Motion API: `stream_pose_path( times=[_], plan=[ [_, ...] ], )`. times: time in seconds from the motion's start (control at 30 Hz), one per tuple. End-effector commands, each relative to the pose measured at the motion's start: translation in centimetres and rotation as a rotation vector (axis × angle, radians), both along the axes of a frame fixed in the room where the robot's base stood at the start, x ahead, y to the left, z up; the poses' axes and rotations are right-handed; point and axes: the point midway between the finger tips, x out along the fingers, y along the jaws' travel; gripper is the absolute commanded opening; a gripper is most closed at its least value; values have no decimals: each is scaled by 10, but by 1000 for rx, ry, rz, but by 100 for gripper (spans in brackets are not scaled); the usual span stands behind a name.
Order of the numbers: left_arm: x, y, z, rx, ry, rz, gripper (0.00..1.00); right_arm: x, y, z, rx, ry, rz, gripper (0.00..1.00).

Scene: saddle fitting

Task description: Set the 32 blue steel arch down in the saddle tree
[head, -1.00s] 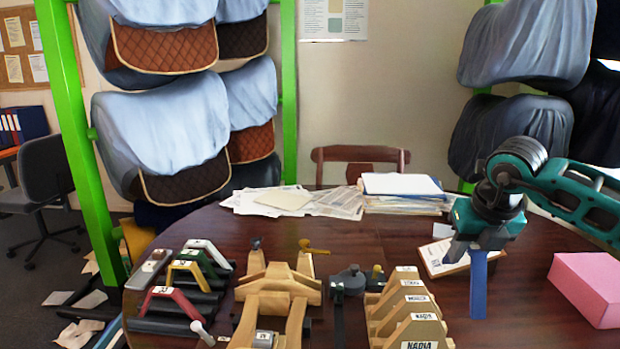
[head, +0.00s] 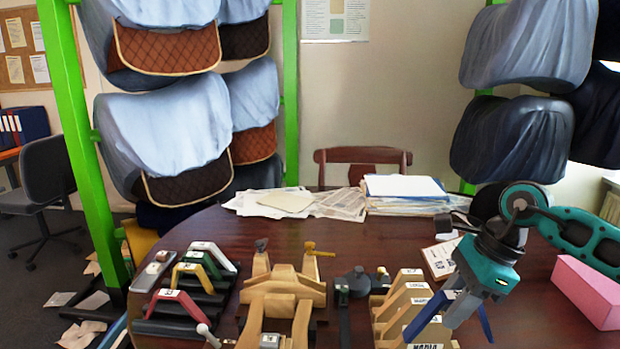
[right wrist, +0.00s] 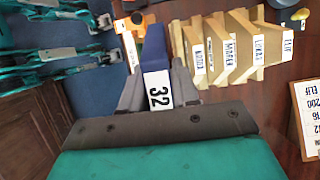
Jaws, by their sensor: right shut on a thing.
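The blue steel arch (head: 428,316) is held in my right gripper (head: 463,300), above the right part of the table. Its two legs spread downward, one on each side of the gripper. In the right wrist view the blue arch (right wrist: 153,48) sits between the grey fingers and its white label reads 32. The saddle tree (head: 283,288), pale wood with two long bars and a raised front, lies at the middle of the table. The arch is apart from it, to its right. My left gripper is not in view.
Wooden name blocks (head: 408,305) stand between the saddle tree and my right gripper. A rack with red, yellow, green and white arches (head: 185,285) is on the left. A pink block (head: 590,290) lies at right. Papers (head: 300,201) cover the table's back.

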Motion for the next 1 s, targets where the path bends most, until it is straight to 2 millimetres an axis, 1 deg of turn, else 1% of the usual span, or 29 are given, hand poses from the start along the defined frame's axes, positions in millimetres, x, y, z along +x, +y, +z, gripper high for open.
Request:
stream_pose_path(
  times=[0.03, 0.27, 0.5, 0.6, 0.7, 0.8, 0.9, 1.0],
  plan=[
    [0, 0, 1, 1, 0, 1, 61, -4, 3, -2, 2, 2, 95, 0],
    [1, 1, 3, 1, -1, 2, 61, -25, 15, -11, 1, 0, 582, 0],
    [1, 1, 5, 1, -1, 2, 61, -50, 26, -18, 0, 0, 1131, 0],
    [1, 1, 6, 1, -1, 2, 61, -59, 30, -21, -1, 0, 1331, 0],
    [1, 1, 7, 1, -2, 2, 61, -66, 32, -22, -1, -1, 1485, 0],
    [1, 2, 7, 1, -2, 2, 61, -71, 34, -23, -1, -1, 1587, 0],
    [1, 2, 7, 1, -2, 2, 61, -72, 34, -23, -2, -3, 1637, 0],
    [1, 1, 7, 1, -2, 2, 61, -73, 34, -23, -4, -3, 1650, 0]
  ],
)
